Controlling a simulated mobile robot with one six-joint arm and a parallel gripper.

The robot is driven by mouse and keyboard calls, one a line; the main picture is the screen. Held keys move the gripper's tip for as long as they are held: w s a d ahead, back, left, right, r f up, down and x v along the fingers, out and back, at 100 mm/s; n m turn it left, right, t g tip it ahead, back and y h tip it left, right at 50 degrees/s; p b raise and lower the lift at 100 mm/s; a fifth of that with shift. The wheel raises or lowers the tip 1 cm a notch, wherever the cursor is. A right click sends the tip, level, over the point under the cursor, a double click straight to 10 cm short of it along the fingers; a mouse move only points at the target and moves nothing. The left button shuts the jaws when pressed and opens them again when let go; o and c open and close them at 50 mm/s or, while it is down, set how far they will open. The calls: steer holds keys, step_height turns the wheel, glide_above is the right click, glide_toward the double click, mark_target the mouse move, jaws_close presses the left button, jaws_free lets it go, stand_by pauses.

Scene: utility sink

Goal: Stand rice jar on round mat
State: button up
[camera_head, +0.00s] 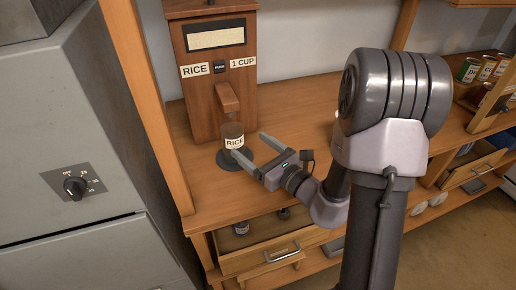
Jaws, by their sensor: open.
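The rice jar (233,136), a small clear jar with a "RICE" label, stands upright under the spout of the wooden rice dispenser (211,110). A dark round mat (225,160) lies on the wooden counter at the jar's base, and the jar appears to stand on it. My gripper (253,153) is open, with its fingers pointing at the jar from the right. One finger reaches close by the jar's right side. I cannot tell whether either finger touches it. The jar hides part of the mat.
An open drawer (268,256) with small dark-lidded jars is below the counter. A grey cabinet with a dial (75,187) stands at left, beside a wooden post (144,90). Several cans (487,68) sit on the right. The counter right of my gripper is partly hidden by my arm.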

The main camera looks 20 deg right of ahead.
steer(key=s+a+r+n+g+y, duration=0.35)
steer(key=s+a+n+g, duration=0.2)
steer(key=a+n, duration=0.2)
steer(key=s+a+r+n+g+y, duration=0.3)
steer(key=s+a+n+g+y, duration=0.1)
steer(key=s+a+n, duration=0.3)
steer(key=s+a+f+n+g+h, duration=0.1)
steer(key=s+a+n+g+h, duration=0.3)
steer(key=s, duration=0.4)
steer(key=s+d+r+n+t+h, duration=0.2)
steer(key=s+d+n+h, duration=0.2)
steer(key=d+n+h, duration=0.4)
steer(key=d, duration=0.3)
steer(key=shift+n+t, duration=0.35)
